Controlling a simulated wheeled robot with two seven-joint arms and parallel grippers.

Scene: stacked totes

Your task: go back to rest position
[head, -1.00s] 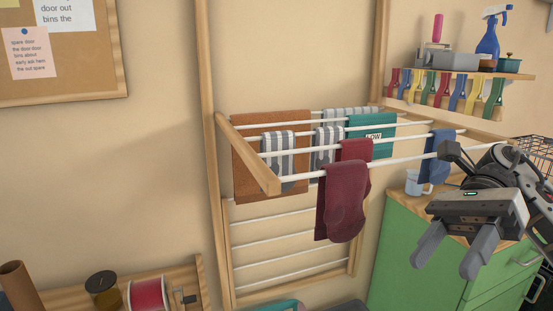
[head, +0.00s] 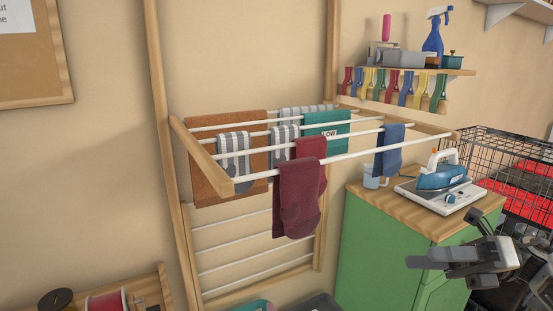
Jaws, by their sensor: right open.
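My right gripper (head: 452,268) is at the lower right of the head view, in front of the green cabinet (head: 385,245). It is open, with nothing seen between its fingers. It is apart from the drying rack (head: 222,180) and the laundry on it. My left gripper is not in view.
A maroon cloth (head: 298,200) hangs on the rack's front bar, and a blue cloth (head: 390,150) hangs farther right. An iron (head: 440,178) and a light blue mug (head: 373,178) stand on the cabinet. A black wire basket (head: 500,165) is at the right.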

